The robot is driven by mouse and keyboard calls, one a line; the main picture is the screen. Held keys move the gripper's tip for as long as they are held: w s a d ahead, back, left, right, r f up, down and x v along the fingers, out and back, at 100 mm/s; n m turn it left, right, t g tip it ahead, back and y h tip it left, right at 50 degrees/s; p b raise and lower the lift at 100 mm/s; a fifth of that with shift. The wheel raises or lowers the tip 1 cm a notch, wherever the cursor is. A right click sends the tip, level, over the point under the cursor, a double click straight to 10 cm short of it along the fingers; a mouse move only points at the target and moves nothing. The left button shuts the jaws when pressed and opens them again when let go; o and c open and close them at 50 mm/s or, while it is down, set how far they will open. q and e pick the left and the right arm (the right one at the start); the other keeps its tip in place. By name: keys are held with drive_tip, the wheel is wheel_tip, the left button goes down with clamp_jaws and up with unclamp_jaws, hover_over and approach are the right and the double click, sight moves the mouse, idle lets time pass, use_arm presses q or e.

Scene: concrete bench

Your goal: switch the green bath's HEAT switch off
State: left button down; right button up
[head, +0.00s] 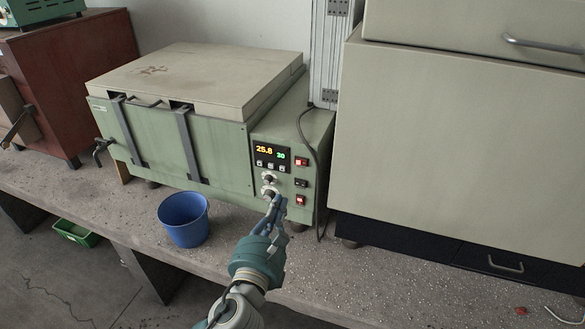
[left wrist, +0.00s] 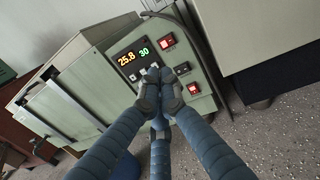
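The green bath (head: 165,145) stands on the bench with its pale lid down. Its control panel shows 25.8 and 30 on a lit display (head: 271,156), which also shows in the left wrist view (left wrist: 134,55). Right of the display is a column of switches: a lit red upper one (head: 301,162), a dark middle one (head: 301,183) and a lit red lower one (head: 300,200).
A blue bucket (head: 184,219) stands on the bench in front of the bath. A large beige cabinet (head: 455,140) stands close on the right, and a dark cable hangs beside the panel. The bench front at right is mostly clear.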

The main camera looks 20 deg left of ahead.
use_arm(q)
drive_tip(key=p, duration=0.3)
approach(293, 159)
drive_tip(key=w, duration=0.5)
drive_tip(key=shift+d, duration=0.1)
drive_tip(key=shift+w, duration=0.5)
drive_tip(key=shift+w+a+r+p, duration=0.3)
drive_tip(key=shift+a+p, duration=0.05)
drive_tip(key=shift+s+d+h, duration=0.1)
drive_tip(key=shift+h, duration=0.2)
drive_tip(key=shift+f, duration=0.2)
